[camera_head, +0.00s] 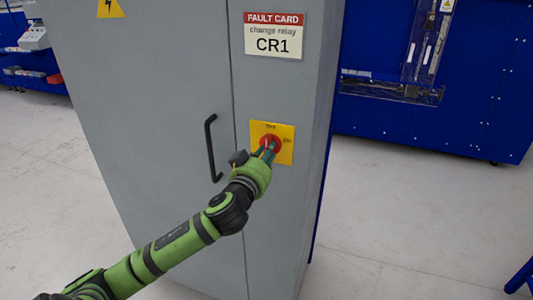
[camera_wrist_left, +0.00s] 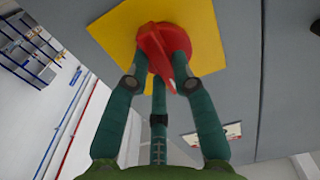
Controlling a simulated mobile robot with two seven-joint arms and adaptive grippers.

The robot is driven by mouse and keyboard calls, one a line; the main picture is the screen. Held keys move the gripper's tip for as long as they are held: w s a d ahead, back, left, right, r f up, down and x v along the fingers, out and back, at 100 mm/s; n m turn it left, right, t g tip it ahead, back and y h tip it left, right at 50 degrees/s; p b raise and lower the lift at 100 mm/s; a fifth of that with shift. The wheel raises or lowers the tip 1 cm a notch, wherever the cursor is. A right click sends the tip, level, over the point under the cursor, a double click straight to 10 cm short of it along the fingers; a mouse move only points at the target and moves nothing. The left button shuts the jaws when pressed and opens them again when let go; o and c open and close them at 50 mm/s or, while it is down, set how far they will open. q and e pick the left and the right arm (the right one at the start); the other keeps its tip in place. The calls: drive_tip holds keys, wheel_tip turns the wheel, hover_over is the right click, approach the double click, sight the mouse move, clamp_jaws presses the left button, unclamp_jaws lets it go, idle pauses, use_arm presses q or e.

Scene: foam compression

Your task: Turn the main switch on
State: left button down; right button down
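The main switch (camera_head: 268,139) is a red rotary knob on a yellow plate (camera_head: 286,155) on the front of the grey cabinet (camera_head: 180,100). Small lettering sits above the knob and "On" to its right. In the left wrist view the red handle (camera_wrist_left: 157,52) stands out from the yellow plate (camera_wrist_left: 108,29). My left gripper (camera_head: 266,154) is at the switch, its green fingers (camera_wrist_left: 161,62) closed around the handle, with fingertips on both sides of it. The fingers partly hide the knob in the head view, so its exact setting is hard to read. My right gripper is not in view.
A black door handle (camera_head: 211,148) stands out from the cabinet left of the switch. A fault card (camera_head: 274,34) reading "change relay CR1" is above the switch. Blue panels (camera_head: 480,90) stand behind at the right. The pale floor (camera_head: 400,200) beside the cabinet is clear.

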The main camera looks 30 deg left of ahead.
use_arm(q)
drive_tip(key=shift+m, duration=0.4)
drive_tip(key=shift+a+f+m+p, duration=0.15)
drive_tip(key=shift+m+p, duration=1.55)
drive_tip(key=shift+m, duration=2.6)
drive_tip(key=shift+a+m+p, duration=0.1)
drive_tip(key=shift+m+p, duration=1.55)
drive_tip(key=shift+m, duration=2.65)
drive_tip(key=c, duration=1)
unclamp_jaws()
drive_tip(key=shift+c, duration=0.2)
drive_tip(key=shift+s+f, duration=0.1)
drive_tip(key=v, duration=1.2)
